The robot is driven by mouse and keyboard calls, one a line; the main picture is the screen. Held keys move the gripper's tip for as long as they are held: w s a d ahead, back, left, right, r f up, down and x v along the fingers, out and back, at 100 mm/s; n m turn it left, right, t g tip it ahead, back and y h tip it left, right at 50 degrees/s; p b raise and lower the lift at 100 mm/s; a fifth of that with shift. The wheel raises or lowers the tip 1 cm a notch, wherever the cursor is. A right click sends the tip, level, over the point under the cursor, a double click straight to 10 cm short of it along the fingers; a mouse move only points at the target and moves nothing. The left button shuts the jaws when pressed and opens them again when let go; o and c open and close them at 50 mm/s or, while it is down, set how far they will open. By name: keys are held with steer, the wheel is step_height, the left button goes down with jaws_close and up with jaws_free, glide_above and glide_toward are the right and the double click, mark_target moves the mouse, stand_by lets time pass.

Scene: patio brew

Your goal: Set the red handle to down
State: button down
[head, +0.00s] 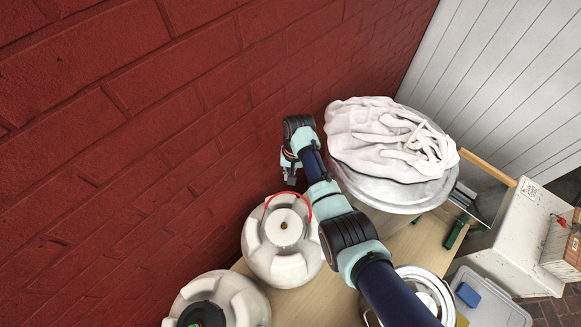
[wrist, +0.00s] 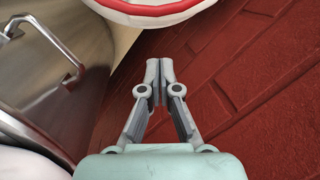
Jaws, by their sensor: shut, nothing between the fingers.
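The red handle (head: 284,192) is a thin curved hoop at the top of a white rounded vessel (head: 262,253) in the head view. It arcs around the far side of the vessel's pale round top. I cannot tell its exact tilt. In the wrist view a red band (wrist: 152,11), seemingly the handle, curves along the top edge, beyond my fingertips. My gripper (head: 291,180) is just past the vessel, between it and the brick wall. In the wrist view my gripper (wrist: 160,64) has its fingers together, empty and apart from the red band.
A red brick wall (head: 110,130) runs close along my gripper's side. A large metal pot under white cloth (head: 385,140) stands to the right. Another white vessel (head: 245,300) is at the front. A metal pot (wrist: 95,50) with a bar handle fills the wrist view's left.

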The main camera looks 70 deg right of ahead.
steer(key=shift+s+a+f+p, duration=0.1)
steer(key=shift+s+a+p, duration=0.15)
steer(key=shift+a, duration=0.35)
steer(key=shift+s+a+r+p, duration=0.1)
steer(key=shift+s+a+p, duration=0.1)
steer(key=shift+a+p, duration=0.3)
steer(key=shift+s+a+f+p, duration=0.1)
steer(key=shift+s+a+p, duration=0.1)
steer(key=shift+a, duration=0.5)
steer(key=r+p, duration=0.1)
steer(key=p, duration=0.2)
steer(key=shift+s+a+r, duration=0.1)
steer(key=shift+a+r, duration=0.2)
steer(key=shift+r, duration=0.05)
steer(key=shift+f, duration=0.25)
